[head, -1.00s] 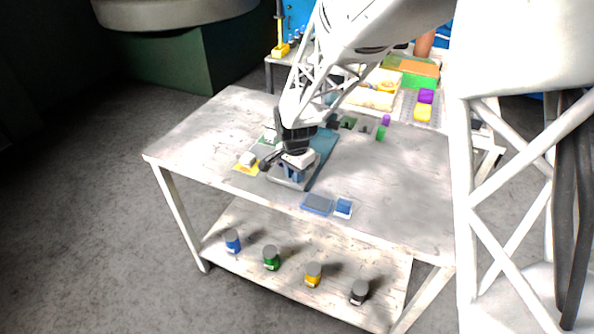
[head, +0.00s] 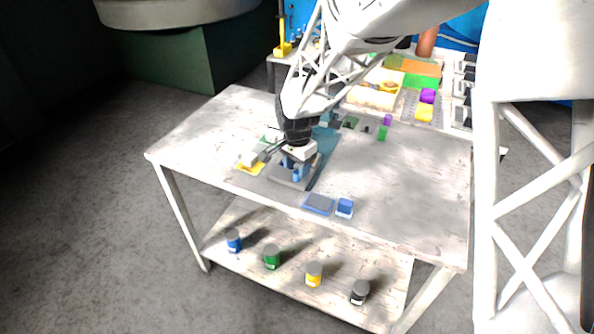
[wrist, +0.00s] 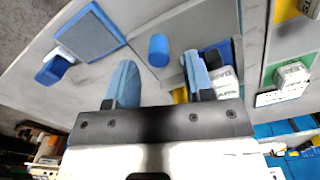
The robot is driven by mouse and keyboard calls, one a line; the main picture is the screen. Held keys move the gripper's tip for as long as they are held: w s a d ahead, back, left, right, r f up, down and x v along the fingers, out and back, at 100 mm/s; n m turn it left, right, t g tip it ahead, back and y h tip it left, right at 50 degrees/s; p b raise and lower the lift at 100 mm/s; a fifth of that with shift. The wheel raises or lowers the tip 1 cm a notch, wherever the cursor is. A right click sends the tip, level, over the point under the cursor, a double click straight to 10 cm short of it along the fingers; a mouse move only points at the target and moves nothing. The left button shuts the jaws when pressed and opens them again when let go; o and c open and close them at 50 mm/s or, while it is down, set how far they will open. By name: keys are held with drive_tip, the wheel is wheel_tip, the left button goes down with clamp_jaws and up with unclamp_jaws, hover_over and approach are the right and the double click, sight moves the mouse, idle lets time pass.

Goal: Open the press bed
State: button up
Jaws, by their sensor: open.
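The press stands on the table as a flat grey plate (head: 286,176) with a teal part (head: 326,143) behind it. In the wrist view the grey plate (wrist: 205,35) carries an upright blue cylindrical knob (wrist: 158,50). My gripper (head: 296,172) is over the plate. Its two blue fingers (wrist: 160,82) are apart, and the knob shows between and beyond their tips in the wrist view. Nothing is held. I cannot tell whether the fingers touch the knob. The gripper and wrist hide part of the press in the head view.
A blue-edged grey pad (head: 318,204) and a blue block (head: 345,206) lie near the front edge. Small green and purple blocks sit behind. Several jars stand on the lower shelf (head: 230,225). The table's right side is clear.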

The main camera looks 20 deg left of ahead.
drive_tip(key=shift+r, duration=2.5)
drive_tip(key=shift+d+r, duration=0.2)
drive_tip(key=shift+d, duration=0.1)
drive_tip(key=s+d+r+n, duration=0.15)
drive_tip(key=d+r, duration=0.25)
drive_tip(key=d, duration=0.5)
drive_tip(key=s+d+r+t, duration=0.1)
drive_tip(key=s+d+r, duration=0.3)
drive_tip(key=d, duration=0.6)
drive_tip(key=s+d+r, duration=0.1)
drive_tip(key=d+r, duration=0.4)
drive_tip(key=d, duration=0.4)
drive_tip(key=s+d+r+n+t, duration=0.1)
drive_tip(key=s+d+n, duration=0.1)
drive_tip(key=s+d, duration=1.6)
drive_tip(key=shift+s+d+r+t, duration=0.15)
drive_tip(key=shift+r+t, duration=0.15)
drive_tip(key=shift+r, duration=0.1)
